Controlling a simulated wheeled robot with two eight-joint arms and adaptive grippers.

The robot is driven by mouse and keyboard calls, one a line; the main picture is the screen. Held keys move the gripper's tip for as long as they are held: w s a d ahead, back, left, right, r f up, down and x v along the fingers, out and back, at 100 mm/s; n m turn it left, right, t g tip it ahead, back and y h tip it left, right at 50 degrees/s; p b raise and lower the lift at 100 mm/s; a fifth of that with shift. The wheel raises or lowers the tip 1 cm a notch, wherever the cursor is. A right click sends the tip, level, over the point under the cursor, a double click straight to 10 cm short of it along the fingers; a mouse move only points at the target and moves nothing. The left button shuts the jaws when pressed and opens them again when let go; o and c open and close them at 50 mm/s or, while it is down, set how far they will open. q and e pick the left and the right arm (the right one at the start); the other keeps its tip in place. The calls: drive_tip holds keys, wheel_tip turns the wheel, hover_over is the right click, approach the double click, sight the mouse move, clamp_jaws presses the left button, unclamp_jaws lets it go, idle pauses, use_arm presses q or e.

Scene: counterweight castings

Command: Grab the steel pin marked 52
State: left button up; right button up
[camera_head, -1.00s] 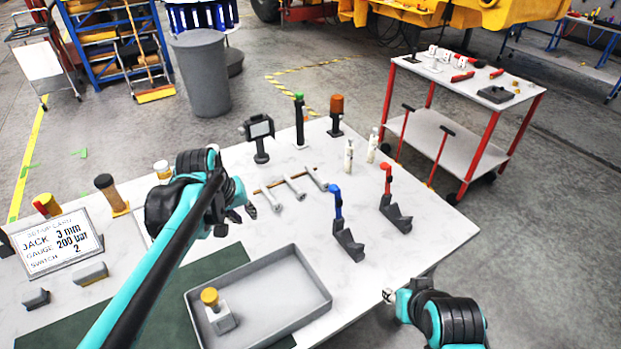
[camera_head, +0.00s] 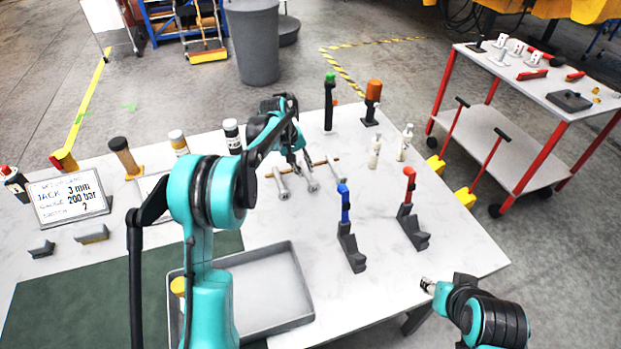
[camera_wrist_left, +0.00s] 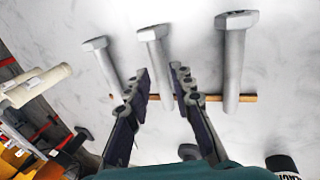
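Three steel pins with hexagonal heads lie across a thin wooden rod (camera_wrist_left: 202,98) on the white table. In the left wrist view they are a left pin (camera_wrist_left: 107,66), a middle pin (camera_wrist_left: 158,58) and a right pin (camera_wrist_left: 234,62). They also show in the head view, where one pin (camera_head: 281,186) lies leftmost. No number is readable on any pin. My left gripper (camera_wrist_left: 163,76) is open, its dark fingers on either side of the middle pin's shaft; contact cannot be told. My right arm's end (camera_head: 430,287) is by the table's front right edge, its fingers unclear.
A grey tray (camera_head: 303,300) stands at the front. Red-handled (camera_head: 409,190) and blue-handled (camera_head: 345,205) items stand right of the pins, white bottles (camera_head: 375,150) behind. A green-topped tool (camera_head: 329,100) and a setup card (camera_head: 70,197) also stand on the table.

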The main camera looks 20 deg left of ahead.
sight(309, 176)
use_arm(q)
drive_tip(key=b+x, duration=0.1)
drive_tip(key=x, duration=0.1)
drive_tip(key=b+x, duration=0.1)
drive_tip(key=x, duration=0.2)
drive_tip(key=shift+w, duration=0.2)
drive_tip(key=shift+r, duration=0.15)
drive_tip(key=shift+c, duration=0.3)
clamp_jaws()
drive_tip(key=shift+r, duration=0.1)
